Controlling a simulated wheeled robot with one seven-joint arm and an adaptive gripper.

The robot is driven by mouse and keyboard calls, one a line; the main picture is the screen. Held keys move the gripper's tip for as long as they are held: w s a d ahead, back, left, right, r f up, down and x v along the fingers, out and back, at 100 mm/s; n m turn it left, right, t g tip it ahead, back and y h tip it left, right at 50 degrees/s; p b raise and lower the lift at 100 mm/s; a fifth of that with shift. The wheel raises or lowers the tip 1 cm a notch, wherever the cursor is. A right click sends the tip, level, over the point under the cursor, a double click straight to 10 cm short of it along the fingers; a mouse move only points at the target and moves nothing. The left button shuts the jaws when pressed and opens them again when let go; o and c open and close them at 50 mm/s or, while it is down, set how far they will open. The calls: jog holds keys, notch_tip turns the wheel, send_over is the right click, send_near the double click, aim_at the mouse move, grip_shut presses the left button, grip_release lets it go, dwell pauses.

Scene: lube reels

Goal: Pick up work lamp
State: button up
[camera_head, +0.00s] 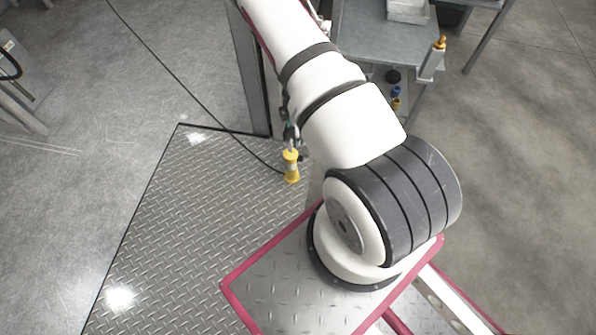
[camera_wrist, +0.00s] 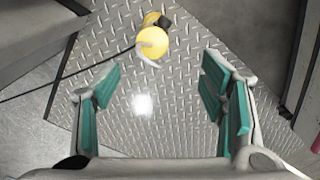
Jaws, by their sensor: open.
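The work lamp (camera_head: 291,166) is yellow with a pale middle band and a dark cable running from it. In the head view it shows above the diamond-plate floor, just left of my arm. In the wrist view the lamp (camera_wrist: 152,44) shows end-on near the top centre, with its cable going left. My gripper (camera_wrist: 162,80) has teal pads spread wide with nothing between them. The lamp lies beyond the fingertips and apart from them. In the head view my gripper is mostly hidden by my arm. What supports the lamp is not clear.
A grey upright post (camera_head: 252,80) stands close left of my arm. The diamond plate (camera_head: 160,220) is bare on the left.

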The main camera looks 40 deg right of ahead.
jog(key=b, duration=0.3)
send_over(296, 156)
jog(key=f, duration=0.8)
jog(key=shift+w+d+f, duration=0.1)
jog(key=shift+w, duration=0.25)
jog(key=shift+s+f+b, duration=0.15)
jog(key=shift+f+b, duration=0.6)
jog(key=shift+f, duration=0.6)
jog(key=shift+s+f+b, duration=0.1)
jog(key=shift+f+b, duration=0.65)
jog(key=shift+f, duration=0.55)
jog(key=shift+s, duration=0.15)
grip_shut()
